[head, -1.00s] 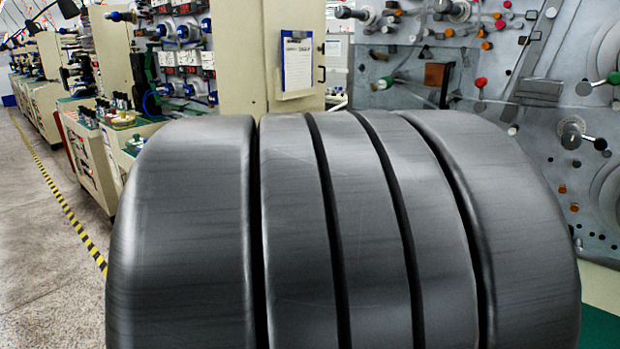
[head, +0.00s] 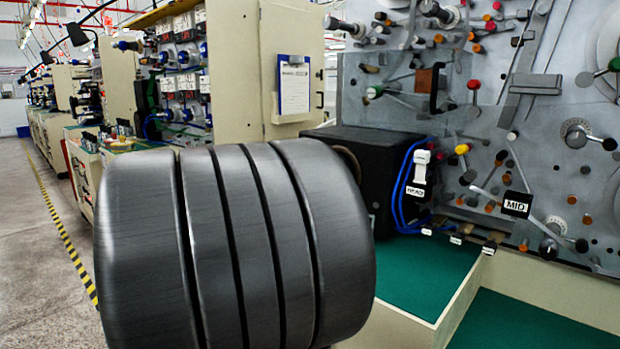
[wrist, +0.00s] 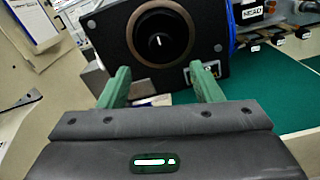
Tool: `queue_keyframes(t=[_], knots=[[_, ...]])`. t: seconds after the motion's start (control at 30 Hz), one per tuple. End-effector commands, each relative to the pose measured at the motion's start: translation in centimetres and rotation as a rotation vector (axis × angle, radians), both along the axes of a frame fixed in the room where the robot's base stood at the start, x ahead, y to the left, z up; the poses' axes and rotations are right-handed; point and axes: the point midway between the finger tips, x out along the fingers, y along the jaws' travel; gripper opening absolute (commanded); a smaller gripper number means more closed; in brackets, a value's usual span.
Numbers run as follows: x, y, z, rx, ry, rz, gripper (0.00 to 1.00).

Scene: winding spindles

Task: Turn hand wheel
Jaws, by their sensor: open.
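A round black wheel (wrist: 160,40) with a brown ring (wrist: 134,42) around it and a white mark at its centre is on the face of a black box, in the wrist view. My gripper (wrist: 160,78) shows its two green fingers spread apart, in front of and below the wheel, with nothing between them. In the head view the black box (head: 375,150) stands behind my dark grey arm, which hides most of its wheel face. My gripper is hidden in the head view.
A grey machine panel (head: 510,100) with several cranks and knobs stands at right, with a MID label (head: 516,204). Blue cables (head: 402,190) and a white HEAD part (head: 420,168) are beside the box. The green table top (head: 425,270) is mostly clear.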

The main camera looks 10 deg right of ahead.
Motion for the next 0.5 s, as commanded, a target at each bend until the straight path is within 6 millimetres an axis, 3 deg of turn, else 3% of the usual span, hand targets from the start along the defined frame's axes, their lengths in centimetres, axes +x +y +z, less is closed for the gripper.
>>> queue_keyframes(t=[0.5], knots=[[5.2, -6.9, 0.0, 0.001, 0.001, -0.005, 0.59]])
